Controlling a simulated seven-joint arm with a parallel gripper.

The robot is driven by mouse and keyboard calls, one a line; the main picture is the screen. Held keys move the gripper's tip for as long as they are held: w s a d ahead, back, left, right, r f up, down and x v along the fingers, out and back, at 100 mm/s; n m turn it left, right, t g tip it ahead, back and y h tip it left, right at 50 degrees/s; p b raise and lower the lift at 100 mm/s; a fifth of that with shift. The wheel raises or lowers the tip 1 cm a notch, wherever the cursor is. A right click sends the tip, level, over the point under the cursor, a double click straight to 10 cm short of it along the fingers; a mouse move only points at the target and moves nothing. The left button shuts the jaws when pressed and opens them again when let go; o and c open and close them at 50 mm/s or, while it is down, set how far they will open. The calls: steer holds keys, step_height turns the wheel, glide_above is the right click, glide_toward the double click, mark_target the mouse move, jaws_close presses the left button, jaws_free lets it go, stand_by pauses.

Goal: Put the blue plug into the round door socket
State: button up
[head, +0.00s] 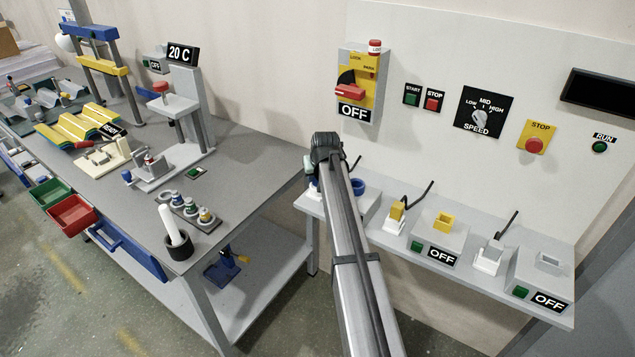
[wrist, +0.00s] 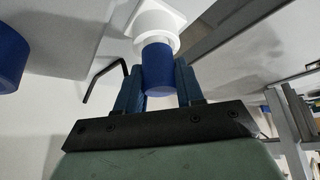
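The blue plug (wrist: 158,72) is a short blue cylinder in a white holder (wrist: 158,22) in the wrist view. My gripper (wrist: 160,85) has one finger on each side of the plug, very close to it. I cannot tell whether the fingers press on it. In the head view my gripper (head: 312,172) is at the left end of the wall shelf, and the plug is mostly hidden there. The round blue socket (head: 358,184) sits just right of it, partly behind my arm. The socket's edge also shows at the left of the wrist view (wrist: 10,65).
A black bent rod (wrist: 105,78) rises beside the holder. Further right on the shelf are a yellow plug (head: 397,211), a yellow socket (head: 443,222), a pale plug (head: 490,256) and a grey socket (head: 549,262). A grey workbench (head: 240,150) stands left.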

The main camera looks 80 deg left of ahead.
steer(key=c, duration=0.5)
steer(key=shift+r, duration=0.6)
step_height(320, 180, up, 8)
steer(key=shift+f, duration=0.1)
steer(key=w+d+r, duration=0.7)
steer(key=w+d, duration=0.1)
steer(key=w, duration=0.2)
steer(key=shift+d, duration=0.15)
